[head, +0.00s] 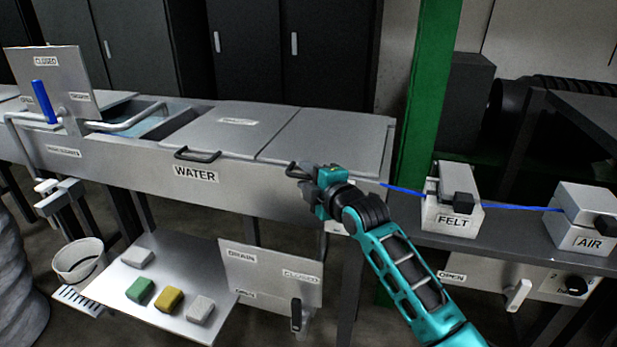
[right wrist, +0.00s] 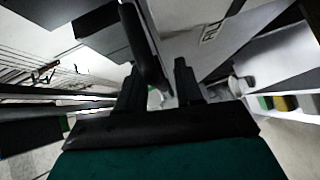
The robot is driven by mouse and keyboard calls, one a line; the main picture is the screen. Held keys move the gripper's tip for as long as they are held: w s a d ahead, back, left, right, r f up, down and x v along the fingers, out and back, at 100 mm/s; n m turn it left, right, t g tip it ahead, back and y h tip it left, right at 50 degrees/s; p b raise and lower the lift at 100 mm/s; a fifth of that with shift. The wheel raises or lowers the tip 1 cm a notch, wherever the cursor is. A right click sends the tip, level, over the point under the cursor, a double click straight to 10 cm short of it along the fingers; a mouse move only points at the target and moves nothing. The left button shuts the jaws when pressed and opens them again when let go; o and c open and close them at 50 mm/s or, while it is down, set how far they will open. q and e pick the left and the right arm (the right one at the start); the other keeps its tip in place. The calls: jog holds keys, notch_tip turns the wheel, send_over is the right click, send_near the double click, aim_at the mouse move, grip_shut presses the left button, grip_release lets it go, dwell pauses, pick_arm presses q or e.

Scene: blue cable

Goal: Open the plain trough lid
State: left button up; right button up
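The plain trough lid (head: 335,140) is the unlabelled grey right-hand panel on top of the long trough, and it lies flat and closed. Its dark handle (head: 292,170) sticks out at the front left edge. My right gripper (head: 308,172) is at this handle, its arm coming in from the lower right. In the right wrist view a dark bar (right wrist: 147,55), which looks like the handle, lies between the two spread fingers (right wrist: 160,88). Whether either finger touches it, I cannot tell. My left gripper is not in view.
A labelled lid (head: 235,125) with its own handle (head: 197,155) lies to the left, above the WATER label. A green post (head: 425,90) stands close to the right. FELT (head: 452,205) and AIR (head: 585,225) boxes carry a blue cable (head: 520,207). A lower shelf (head: 165,305) holds several blocks.

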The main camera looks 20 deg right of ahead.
jog(key=shift+c, duration=0.4)
grip_shut()
